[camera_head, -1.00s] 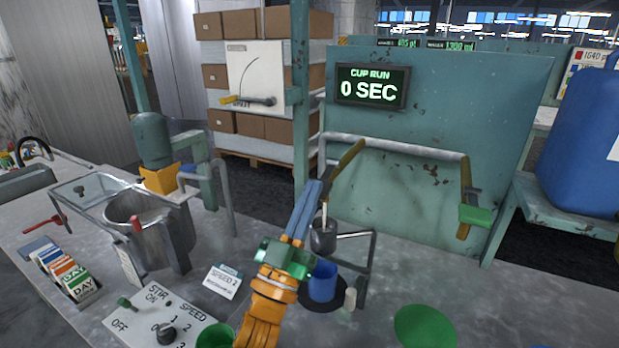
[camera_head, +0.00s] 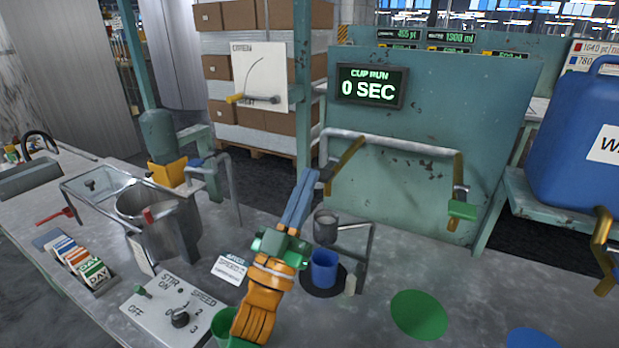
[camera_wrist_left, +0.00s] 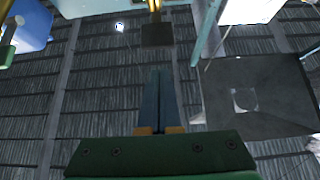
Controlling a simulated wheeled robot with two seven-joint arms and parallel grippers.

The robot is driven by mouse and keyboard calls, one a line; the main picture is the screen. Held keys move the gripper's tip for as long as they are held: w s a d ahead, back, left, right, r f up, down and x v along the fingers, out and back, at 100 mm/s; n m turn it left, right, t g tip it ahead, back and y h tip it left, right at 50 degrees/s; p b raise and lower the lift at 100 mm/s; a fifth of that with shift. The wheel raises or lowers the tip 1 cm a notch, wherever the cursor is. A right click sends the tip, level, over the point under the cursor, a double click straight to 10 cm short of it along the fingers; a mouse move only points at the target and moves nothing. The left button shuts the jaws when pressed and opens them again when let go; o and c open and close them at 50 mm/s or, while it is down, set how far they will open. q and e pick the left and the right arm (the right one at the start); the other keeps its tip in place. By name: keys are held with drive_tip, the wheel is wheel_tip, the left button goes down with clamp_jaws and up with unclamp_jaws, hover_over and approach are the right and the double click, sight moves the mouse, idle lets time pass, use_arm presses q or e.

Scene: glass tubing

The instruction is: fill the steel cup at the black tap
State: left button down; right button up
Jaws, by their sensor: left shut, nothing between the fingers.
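The small steel cup (camera_head: 325,231) sits in a wire stand above a blue cup (camera_head: 324,270), upright. Its fill level is too small to tell. The black tap, with its brass body (camera_head: 349,157) and black handle (camera_head: 325,175), hangs from the left end of the pipe, above and behind the steel cup. My left gripper (camera_head: 310,177) is shut and empty, its fingertips close beside the black handle; contact is unclear. In the left wrist view, the black handle (camera_wrist_left: 156,34) is just beyond the shut fingers (camera_wrist_left: 155,75). My right gripper is out of view.
A second tap with a green handle (camera_head: 462,210) hangs at the pipe's right end. The stirring pot (camera_head: 158,222) and switch box (camera_head: 165,312) stand left. A green disc (camera_head: 419,314) marks bare bench at right. The display (camera_head: 371,88) reads 0 SEC.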

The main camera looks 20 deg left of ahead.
use_arm(q)
drive_tip(key=b+v, duration=0.2)
drive_tip(key=v, duration=0.6)
drive_tip(key=shift+f+b, duration=0.2)
drive_tip(key=shift+b, duration=0.2)
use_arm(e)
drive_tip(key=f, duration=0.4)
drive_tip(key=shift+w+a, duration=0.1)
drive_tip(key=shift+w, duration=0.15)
use_arm(q)
drive_tip(key=shift+w+a, duration=0.1)
